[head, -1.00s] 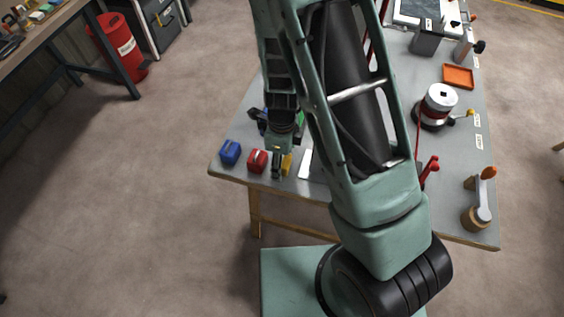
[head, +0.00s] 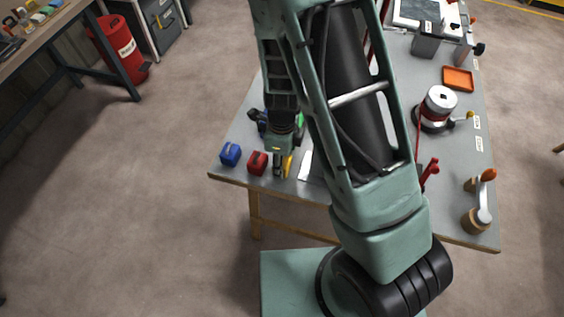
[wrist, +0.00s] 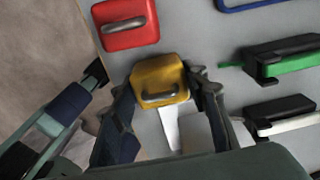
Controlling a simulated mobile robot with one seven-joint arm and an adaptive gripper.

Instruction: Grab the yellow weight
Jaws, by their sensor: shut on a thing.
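The yellow weight (wrist: 160,78) is a small block with a metal handle on its top. In the wrist view it sits between the two fingers of my gripper (wrist: 165,95), which is shut on it. In the head view a strip of the yellow weight (head: 288,167) shows beside my gripper (head: 281,170) at the table's near edge; my arm hides part of it. I cannot tell whether it still touches the table.
A red weight (wrist: 125,24) and a blue weight (head: 230,154) stand to the left on the grey table (head: 335,215). Green-handled (wrist: 285,57) and white-handled (wrist: 285,118) tools lie right of my gripper. A winch drum (head: 438,104) and orange tray (head: 458,78) are farther right.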

